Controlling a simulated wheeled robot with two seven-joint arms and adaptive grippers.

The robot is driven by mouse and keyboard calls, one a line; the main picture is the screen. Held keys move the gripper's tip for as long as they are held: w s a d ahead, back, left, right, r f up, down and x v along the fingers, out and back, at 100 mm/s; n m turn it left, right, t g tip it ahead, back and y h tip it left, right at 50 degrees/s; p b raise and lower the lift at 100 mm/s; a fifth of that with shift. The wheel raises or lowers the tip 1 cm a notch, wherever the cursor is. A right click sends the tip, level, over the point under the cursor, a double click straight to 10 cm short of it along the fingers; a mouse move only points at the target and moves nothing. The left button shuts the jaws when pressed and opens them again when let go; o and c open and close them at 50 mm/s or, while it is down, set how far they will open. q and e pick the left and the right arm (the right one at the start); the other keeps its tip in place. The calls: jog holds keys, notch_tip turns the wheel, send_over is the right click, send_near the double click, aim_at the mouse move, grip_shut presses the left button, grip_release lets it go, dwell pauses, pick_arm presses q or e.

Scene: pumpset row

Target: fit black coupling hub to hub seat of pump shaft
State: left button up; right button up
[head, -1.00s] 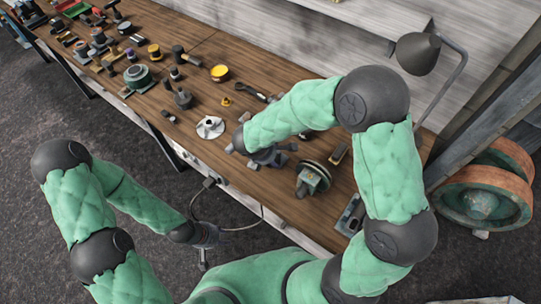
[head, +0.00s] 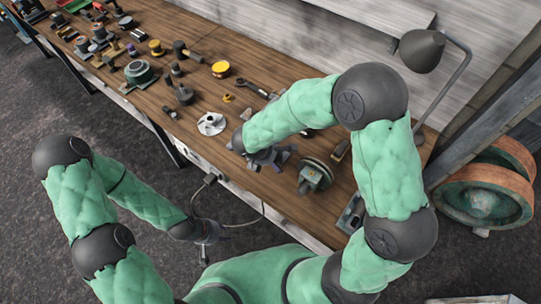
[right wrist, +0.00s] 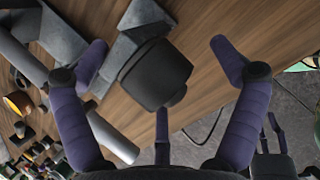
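My right gripper (head: 270,157) is over the bench, and its wrist hides much of what lies beneath it in the head view. In the right wrist view its purple fingers (right wrist: 165,75) are spread. A black, rounded blocky part (right wrist: 155,72) with a short round end shows between them, with visible gaps on both sides. It looks like the black coupling hub, but I cannot tell whether it sits on the shaft. Grey angular blocks (right wrist: 133,42) are beside it. My left gripper (head: 208,238) hangs empty in front of the bench, its fingers apart. I cannot make out the hub seat.
A silver impeller (head: 211,124) lies left of my right gripper, and a pulley-like unit (head: 316,175) stands to its right. A yellow-topped round part (head: 221,69) and several tools lie farther along the bench. A lamp (head: 420,50) stands at the back right.

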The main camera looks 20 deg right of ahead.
jog(key=shift+a+r, duration=0.1)
jog(key=shift+a, duration=0.05)
jog(key=v, duration=1.1)
jog(key=shift+r, duration=0.4)
jog(key=shift+s, duration=0.15)
